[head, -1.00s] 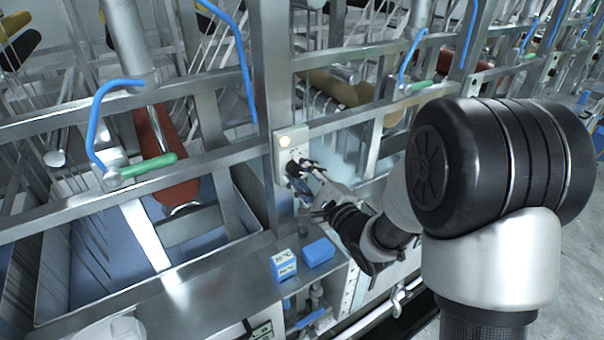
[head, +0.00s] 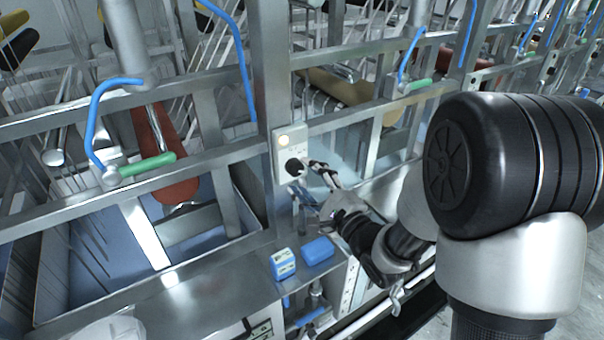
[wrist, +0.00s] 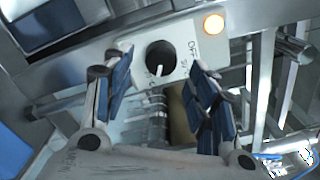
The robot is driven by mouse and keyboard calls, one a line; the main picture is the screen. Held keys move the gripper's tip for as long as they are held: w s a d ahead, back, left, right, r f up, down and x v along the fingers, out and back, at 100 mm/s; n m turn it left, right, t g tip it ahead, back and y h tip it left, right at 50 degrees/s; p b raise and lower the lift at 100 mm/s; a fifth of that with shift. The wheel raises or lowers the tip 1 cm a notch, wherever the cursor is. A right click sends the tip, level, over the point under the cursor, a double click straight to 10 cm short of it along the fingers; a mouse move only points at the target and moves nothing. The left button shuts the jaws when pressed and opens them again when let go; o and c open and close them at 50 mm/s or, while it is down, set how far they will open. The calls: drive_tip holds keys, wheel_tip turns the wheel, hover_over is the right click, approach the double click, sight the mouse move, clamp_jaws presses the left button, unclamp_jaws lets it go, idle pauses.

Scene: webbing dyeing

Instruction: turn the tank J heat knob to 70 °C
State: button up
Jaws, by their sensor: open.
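The heat knob (head: 294,166) is a round black dial on a pale control panel (head: 281,148) fixed to a steel post. In the wrist view the knob (wrist: 160,58) shows a white pointer line, with "OFF" printed at the panel's upper right and smaller marks below the knob, too small to read surely. An orange-white lamp (wrist: 213,23) is lit on the panel. My gripper (head: 316,173) is open just right of the knob and apart from it. In the wrist view its blue-padded fingers (wrist: 158,84) stand either side of and below the knob, holding nothing.
A blue-and-white labelled box (head: 283,264) and a plain blue box (head: 317,250) sit on the steel ledge below the panel. An open tank with a red roll is at left.

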drive_tip(key=v, duration=0.4)
drive_tip(key=shift+s+d, duration=0.1)
drive_tip(key=shift+s, duration=0.1)
drive_tip(key=s+d+f+n+g+h+b, duration=0.25)
drive_tip(key=s+d+n+h+b, duration=0.2)
drive_tip(key=d+n+h, duration=0.6)
drive_tip(key=s+d+f+n+g+b, duration=0.1)
drive_tip(key=s+n+g, duration=0.2)
drive_tip(key=s, duration=0.8)
drive_tip(key=s+f+n+g+b, duration=0.2)
drive_tip(key=s+n+g, duration=0.2)
drive_tip(key=s, duration=0.8)
drive_tip(key=shift+s+d+g, duration=0.3)
drive_tip(key=shift+d+g, duration=0.1)
drive_tip(key=shift+g, duration=0.05)
